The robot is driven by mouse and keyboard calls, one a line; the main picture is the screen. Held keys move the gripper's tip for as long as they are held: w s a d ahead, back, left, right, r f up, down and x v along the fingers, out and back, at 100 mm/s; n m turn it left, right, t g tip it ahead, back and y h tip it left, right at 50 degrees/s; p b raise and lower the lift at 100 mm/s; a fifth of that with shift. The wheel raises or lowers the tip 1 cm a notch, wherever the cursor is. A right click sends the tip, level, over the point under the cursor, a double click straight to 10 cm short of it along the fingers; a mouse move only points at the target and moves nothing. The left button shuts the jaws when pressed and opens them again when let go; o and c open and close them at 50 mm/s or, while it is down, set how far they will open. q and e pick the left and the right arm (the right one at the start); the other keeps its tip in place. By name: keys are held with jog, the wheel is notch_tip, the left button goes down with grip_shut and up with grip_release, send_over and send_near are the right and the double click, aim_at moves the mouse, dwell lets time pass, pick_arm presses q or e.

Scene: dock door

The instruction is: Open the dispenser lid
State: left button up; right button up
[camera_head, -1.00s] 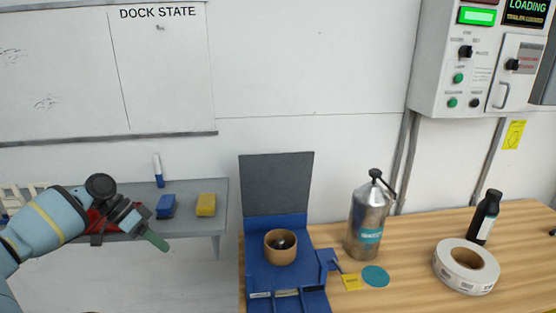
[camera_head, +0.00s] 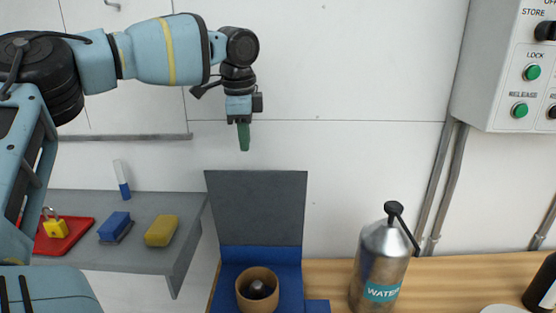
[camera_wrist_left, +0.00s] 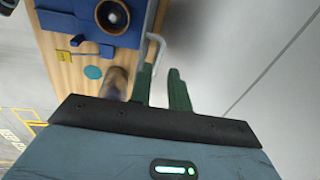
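A silver metal dispenser (camera_head: 381,265) labelled WATER stands upright on the wooden bench at the lower right of the head view. Its lid (camera_head: 388,224) sits on top and looks shut, with a black knob and a thin lever hanging down its right side. My left gripper (camera_head: 244,145) points down in front of the wall, up and left of the dispenser and apart from it. In the left wrist view its green fingers (camera_wrist_left: 162,90) stand apart with nothing between them. My right gripper is out of view.
A blue stand (camera_head: 262,258) with an upright grey panel (camera_head: 257,207) holds a wooden bowl (camera_head: 257,287) left of the dispenser. A grey shelf (camera_head: 180,234) carries a blue block, a yellow sponge and a red tray. A dark bottle (camera_head: 541,285) stands far right.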

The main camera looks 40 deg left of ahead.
pick_arm(q)
notch_tip(320, 180, down, 7)
jog(key=w+d, duration=0.1)
jog(key=w, duration=0.1)
jog(key=shift+w+f, duration=0.15)
dwell(0.6)
grip_shut()
